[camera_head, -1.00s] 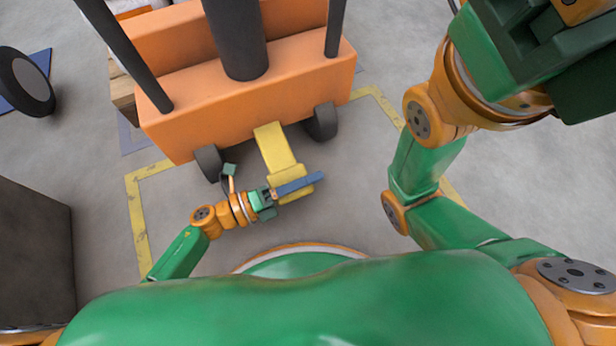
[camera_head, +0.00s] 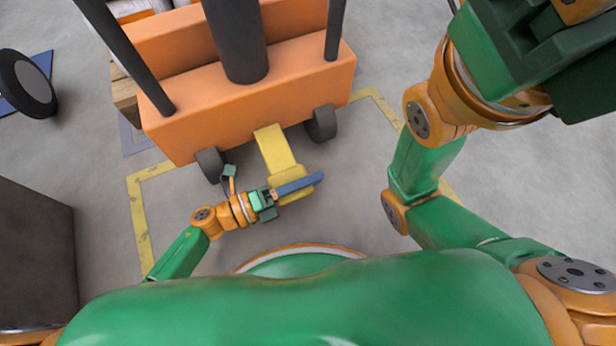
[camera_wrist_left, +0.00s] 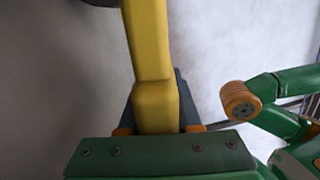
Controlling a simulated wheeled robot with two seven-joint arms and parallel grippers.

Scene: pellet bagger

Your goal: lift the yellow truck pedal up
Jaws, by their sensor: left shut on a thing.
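The yellow truck pedal (camera_head: 276,152) sticks out from the lower front of the orange truck (camera_head: 250,108), between its two small dark wheels. My left gripper (camera_head: 297,185) lies across the pedal's near end, with a long blue-grey finger along it. In the left wrist view the yellow pedal (camera_wrist_left: 151,60) runs down between the two fingers, and my left gripper (camera_wrist_left: 158,122) is shut on its end. The pedal's tip is hidden behind the green gripper body. My right gripper is not clearly seen; only the right arm's green and orange links show.
Yellow floor tape (camera_head: 138,220) marks a bay around the truck. A dark box (camera_head: 35,245) stands at the left edge, and a dark wheel (camera_head: 30,80) is at the upper left. The grey floor right of the pedal is clear.

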